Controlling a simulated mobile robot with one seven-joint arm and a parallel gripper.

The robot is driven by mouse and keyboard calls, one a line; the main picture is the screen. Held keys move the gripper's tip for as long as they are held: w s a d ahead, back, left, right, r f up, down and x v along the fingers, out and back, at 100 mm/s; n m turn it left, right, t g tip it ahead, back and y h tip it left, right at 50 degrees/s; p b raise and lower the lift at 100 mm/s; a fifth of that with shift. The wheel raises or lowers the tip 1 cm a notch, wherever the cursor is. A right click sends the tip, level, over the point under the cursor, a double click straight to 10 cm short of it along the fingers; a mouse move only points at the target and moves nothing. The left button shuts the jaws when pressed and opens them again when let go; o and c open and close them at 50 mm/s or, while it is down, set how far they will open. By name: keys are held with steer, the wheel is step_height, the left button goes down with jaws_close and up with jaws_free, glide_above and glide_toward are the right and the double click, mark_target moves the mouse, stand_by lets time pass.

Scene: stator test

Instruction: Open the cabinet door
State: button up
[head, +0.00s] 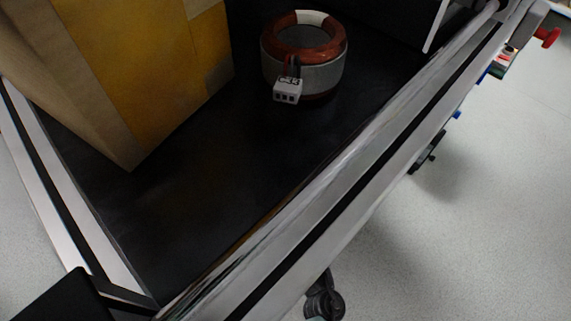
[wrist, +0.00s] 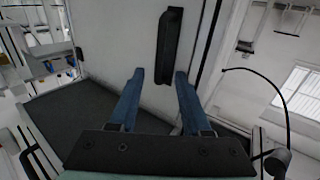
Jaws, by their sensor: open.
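In the wrist view, a pale grey panel that looks like the cabinet door (wrist: 115,45) stands ahead of my gripper. A long black upright handle (wrist: 170,40) is on it, near its right edge. The door looks shut, with a dark line along its right side. My gripper (wrist: 159,77) has two blue fingers spread apart with nothing held. In the picture the handle's lower end lies between the fingertips. I cannot tell how far the tips are from it. The head view does not show my gripper or the handle.
In the head view, a red and grey stator (head: 304,70) with a white connector (head: 288,90) sits on a black surface (head: 220,150), right of a yellow-brown box (head: 185,60). A metal profile rail (head: 340,185) edges that surface. In the wrist view, a thin black cable (wrist: 283,95) curves at right.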

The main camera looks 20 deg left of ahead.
steer(key=b+x, duration=0.3)
steer(key=x, duration=0.5)
steer(key=shift+a, duration=0.1)
jaws_close()
stand_by(1.2)
